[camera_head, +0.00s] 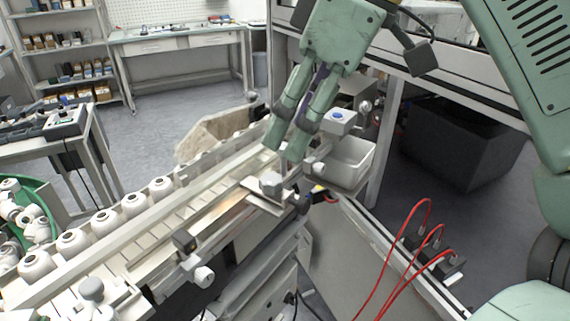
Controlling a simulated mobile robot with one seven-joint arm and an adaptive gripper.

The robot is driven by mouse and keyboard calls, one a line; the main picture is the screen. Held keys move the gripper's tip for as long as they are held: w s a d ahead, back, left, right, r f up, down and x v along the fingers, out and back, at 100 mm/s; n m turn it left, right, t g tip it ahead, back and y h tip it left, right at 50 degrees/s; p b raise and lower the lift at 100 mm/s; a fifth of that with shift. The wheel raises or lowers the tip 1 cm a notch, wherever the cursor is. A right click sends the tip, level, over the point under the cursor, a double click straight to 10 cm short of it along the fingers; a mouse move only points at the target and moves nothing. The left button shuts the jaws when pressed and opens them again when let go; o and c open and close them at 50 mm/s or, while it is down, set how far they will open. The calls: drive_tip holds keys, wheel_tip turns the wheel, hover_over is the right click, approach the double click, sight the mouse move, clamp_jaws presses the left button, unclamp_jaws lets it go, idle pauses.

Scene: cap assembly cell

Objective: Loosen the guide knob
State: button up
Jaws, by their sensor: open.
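My gripper (286,146) comes down from the top centre, its two green fingers pointing down over the far end of the conveyor rail. It is open, and I see nothing between the fingers. A grey faceted knob (271,184) sits on a flat metal plate (264,207) just below and slightly left of the fingertips. The fingertips look apart from it, though the depth gap is hard to judge. Another rounded grey knob (91,289) stands at the lower left, and a white side knob (204,276) is at the near rail. Which one is the guide knob is not marked.
White round caps (134,204) line the conveyor (150,240). Red cables (412,240) arch at the lower right. A frame post (387,135) rises behind.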

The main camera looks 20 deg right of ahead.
sight(271, 178)
drive_tip(key=x, duration=0.8)
drive_tip(key=shift+f+p, duration=0.2)
drive_tip(key=shift+p, duration=0.1)
drive_tip(key=shift+c, duration=0.4)
clamp_jaws()
drive_tip(key=shift+w+n, duration=0.1)
drive_tip(key=shift+n, duration=0.7)
drive_tip(key=shift+o, duration=0.4)
unclamp_jaws()
drive_tip(key=shift+r+g, duration=0.1)
drive_tip(key=shift+g, duration=0.2)
drive_tip(key=v, duration=1.1)
drive_tip(key=shift+d+r, duration=0.3)
drive_tip(key=shift+d, duration=0.05)
